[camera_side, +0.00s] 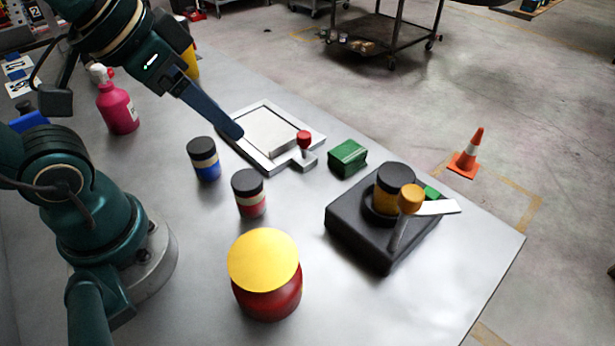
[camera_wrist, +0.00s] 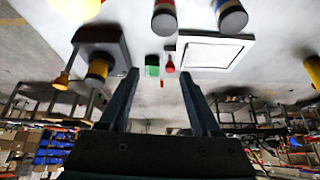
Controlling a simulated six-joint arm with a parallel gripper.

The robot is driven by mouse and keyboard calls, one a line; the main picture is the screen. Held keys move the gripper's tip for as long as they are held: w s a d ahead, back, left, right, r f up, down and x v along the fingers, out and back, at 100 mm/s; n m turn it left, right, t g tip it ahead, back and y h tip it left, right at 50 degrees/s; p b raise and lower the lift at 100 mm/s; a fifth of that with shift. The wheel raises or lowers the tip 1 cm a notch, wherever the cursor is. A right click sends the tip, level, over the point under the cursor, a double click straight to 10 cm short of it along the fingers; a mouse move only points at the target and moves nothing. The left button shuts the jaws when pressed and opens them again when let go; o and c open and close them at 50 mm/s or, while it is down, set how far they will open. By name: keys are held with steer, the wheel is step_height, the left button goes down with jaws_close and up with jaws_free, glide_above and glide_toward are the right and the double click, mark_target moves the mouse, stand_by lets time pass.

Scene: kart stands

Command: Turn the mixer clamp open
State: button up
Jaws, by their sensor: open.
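The mixer (camera_side: 365,236) is a dark square block near the table's right edge. A yellow jar (camera_side: 389,197) with a black lid stands on it. The clamp has an orange knob (camera_side: 410,197) on a grey lever (camera_side: 397,236) beside the jar, with a flat white arm (camera_side: 438,208) reaching right. My gripper (camera_side: 236,132) is well to the left of the mixer, above the white framed plate, and touches nothing I can make out. In the wrist view, my gripper (camera_wrist: 158,76) has its fingers apart and empty. The mixer (camera_wrist: 100,35) shows there at upper left, with the orange knob (camera_wrist: 62,82).
The white framed plate (camera_side: 255,162) has a red knob (camera_side: 304,139) at its corner. A green box (camera_side: 348,157), two black-lidded jars (camera_side: 205,166) (camera_side: 249,201) and a yellow-topped red jar (camera_side: 270,293) stand around. A pink bottle (camera_side: 118,110) is at the left.

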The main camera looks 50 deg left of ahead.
steer(key=f, duration=0.1)
steer(key=s, duration=0.1)
steer(key=f, duration=0.1)
steer(key=shift+s+a+f+n, duration=0.25)
steer(key=shift+s+f+n, duration=0.05)
steer(key=shift+s+f, duration=0.05)
steer(key=shift+g, duration=0.3)
steer(key=c, duration=0.8)
steer(key=w+d+r+m, duration=0.1)
steer(key=r, duration=0.1)
steer(key=w+d+r+m+h, duration=0.1)
steer(key=r, duration=0.1)
steer(key=w+d+r+m+h, duration=0.1)
steer(key=d+r, duration=0.1)
steer(key=shift+w+d, duration=0.1)
jaws_close()
steer(key=w+d+r+m+g+h, duration=0.35)
steer(key=w+d+m+h, duration=0.2)
steer(key=w+d, duration=0.5)
steer(key=w+d+f+g, duration=0.1)
steer(key=w+d+f, duration=0.2)
steer(key=f, duration=0.9)
steer(key=d, duration=0.3)
steer(key=shift+w+d+f+g, duration=0.15)
steer(key=shift+w+f+g, duration=0.05)
steer(key=shift+f+g, duration=0.15)
